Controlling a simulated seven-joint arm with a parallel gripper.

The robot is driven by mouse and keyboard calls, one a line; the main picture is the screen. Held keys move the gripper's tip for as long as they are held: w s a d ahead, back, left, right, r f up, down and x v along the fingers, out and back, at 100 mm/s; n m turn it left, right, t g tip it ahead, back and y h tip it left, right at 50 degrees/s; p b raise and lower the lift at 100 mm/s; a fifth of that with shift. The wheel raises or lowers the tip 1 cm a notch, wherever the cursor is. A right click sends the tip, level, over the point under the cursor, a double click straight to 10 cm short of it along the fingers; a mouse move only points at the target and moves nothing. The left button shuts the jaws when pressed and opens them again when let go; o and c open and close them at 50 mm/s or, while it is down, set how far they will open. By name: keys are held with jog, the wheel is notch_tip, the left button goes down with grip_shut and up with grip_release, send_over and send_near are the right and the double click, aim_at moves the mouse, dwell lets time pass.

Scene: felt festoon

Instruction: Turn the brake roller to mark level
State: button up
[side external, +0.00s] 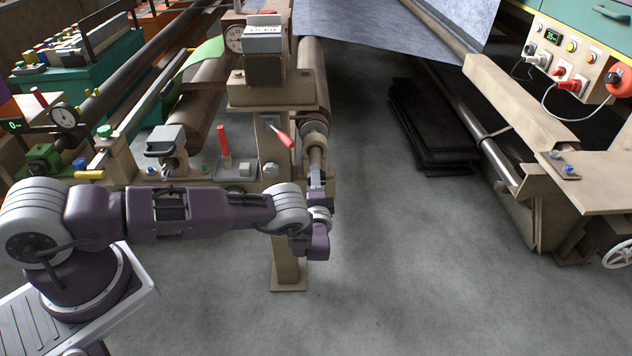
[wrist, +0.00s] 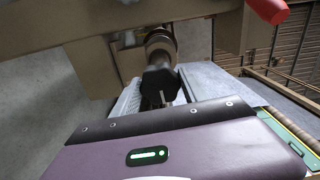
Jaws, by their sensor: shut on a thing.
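The brake roller (side external: 313,62) runs back behind the tan post, with a metal collar and a narrower shaft end (side external: 316,153) facing me. My gripper (side external: 316,178) meets that shaft end from below and in front. In the wrist view, the dark, faceted shaft end (wrist: 159,83) sits between the two grey fingers of my gripper (wrist: 160,92), which is shut on it. The fingers partly hide the shaft's sides. I cannot make out a level mark on the roller in either view.
The tan post (side external: 289,240) stands just left of my gripper. A red-handled lever (side external: 282,136) juts out above it, near my wrist; its red grip shows in the wrist view (wrist: 266,9). Black slabs (side external: 430,125) lie on the floor. Open floor (side external: 420,260) is to the right.

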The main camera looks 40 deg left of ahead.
jog(key=shift+m, duration=0.3)
dwell(0.4)
jog(key=o, duration=1.4)
jog(key=shift+c, duration=0.2)
